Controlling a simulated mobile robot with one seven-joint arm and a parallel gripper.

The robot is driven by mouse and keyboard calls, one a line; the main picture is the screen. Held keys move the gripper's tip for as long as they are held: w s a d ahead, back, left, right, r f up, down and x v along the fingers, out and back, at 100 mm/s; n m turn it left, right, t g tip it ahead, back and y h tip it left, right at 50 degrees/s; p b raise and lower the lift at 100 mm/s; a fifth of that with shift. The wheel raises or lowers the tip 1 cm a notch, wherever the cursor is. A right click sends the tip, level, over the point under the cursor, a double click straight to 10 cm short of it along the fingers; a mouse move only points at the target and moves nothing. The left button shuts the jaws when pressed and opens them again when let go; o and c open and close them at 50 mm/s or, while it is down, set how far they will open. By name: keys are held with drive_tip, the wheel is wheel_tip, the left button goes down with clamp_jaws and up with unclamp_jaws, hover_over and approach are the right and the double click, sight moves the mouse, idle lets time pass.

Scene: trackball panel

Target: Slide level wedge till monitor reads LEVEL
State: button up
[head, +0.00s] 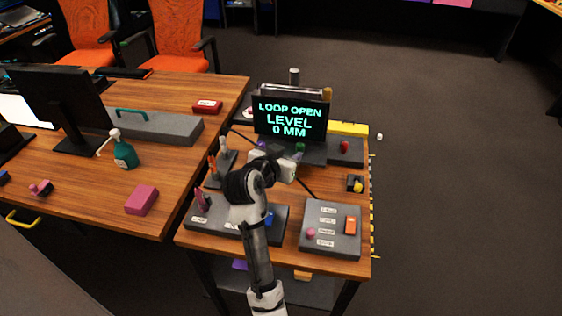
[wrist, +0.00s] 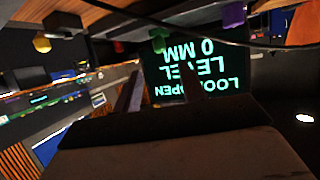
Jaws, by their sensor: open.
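The monitor (head: 290,118) stands at the back of the small wooden table and reads "LOOP OPEN", "LEVEL" and "0 MM" in green. It also shows upside down in the wrist view (wrist: 205,65). My gripper (head: 284,163) is open, in front of and below the monitor, above the table. Nothing shows held in it. I cannot pick out the level wedge for certain; my arm hides part of the front left panel (head: 238,222), where a blue piece (head: 269,219) shows beside the arm.
A front right panel (head: 322,243) carries labels, an orange block (head: 350,225) and a pink knob (head: 311,233). A red knob (head: 344,146) sits on a back right panel. Cables run near my gripper. The larger desk (head: 168,88) adjoins at left; open floor lies right.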

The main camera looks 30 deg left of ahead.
drive_tip(key=v, duration=0.3)
drive_tip(key=shift+s+r, duration=0.15)
drive_tip(key=shift+s, duration=0.15)
